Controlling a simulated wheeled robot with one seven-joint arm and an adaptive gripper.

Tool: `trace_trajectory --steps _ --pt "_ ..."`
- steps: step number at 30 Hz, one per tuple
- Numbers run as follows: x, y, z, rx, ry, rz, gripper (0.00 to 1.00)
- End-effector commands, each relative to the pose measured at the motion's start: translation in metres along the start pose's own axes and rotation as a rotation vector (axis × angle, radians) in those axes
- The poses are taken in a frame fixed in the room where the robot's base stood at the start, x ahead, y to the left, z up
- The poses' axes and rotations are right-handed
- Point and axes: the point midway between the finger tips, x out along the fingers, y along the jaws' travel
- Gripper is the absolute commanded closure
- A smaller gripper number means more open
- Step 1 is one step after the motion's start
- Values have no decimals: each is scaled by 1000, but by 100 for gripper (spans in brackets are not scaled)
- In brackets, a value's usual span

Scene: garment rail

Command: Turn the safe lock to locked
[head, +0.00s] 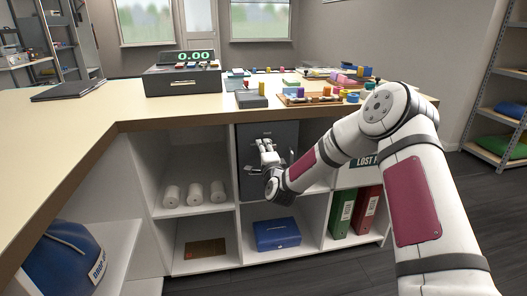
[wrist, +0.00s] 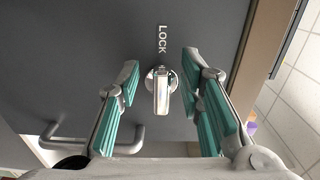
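The safe (head: 247,133) is a dark grey box in an upper compartment under the counter. Its door (wrist: 105,50) fills much of the wrist view. The lock knob (wrist: 161,90) is a silver bar on a round base, beside the word LOCK (wrist: 163,38). The bar's length runs in line with that lettering. A bar handle (wrist: 95,136) is at lower left in the wrist view. My gripper (wrist: 164,92) is open, with one teal-padded finger on each side of the knob and clear gaps. In the head view my gripper (head: 267,150) is in front of the safe and hides the knob.
The counter top (head: 100,103) above holds a till (head: 182,80) and trays of small items. Nearby compartments hold white rolls (head: 195,194), a blue box (head: 276,234) and green and red binders (head: 342,210). A shelf rack (head: 500,110) stands at right.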

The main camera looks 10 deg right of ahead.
Motion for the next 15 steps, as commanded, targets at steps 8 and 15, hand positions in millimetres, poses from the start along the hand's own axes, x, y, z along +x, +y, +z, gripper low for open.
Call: trace_trajectory --steps 8,15 --pt "-1 -1 0 0 1 -2 65" --pt "-26 -1 -1 0 0 0 65"
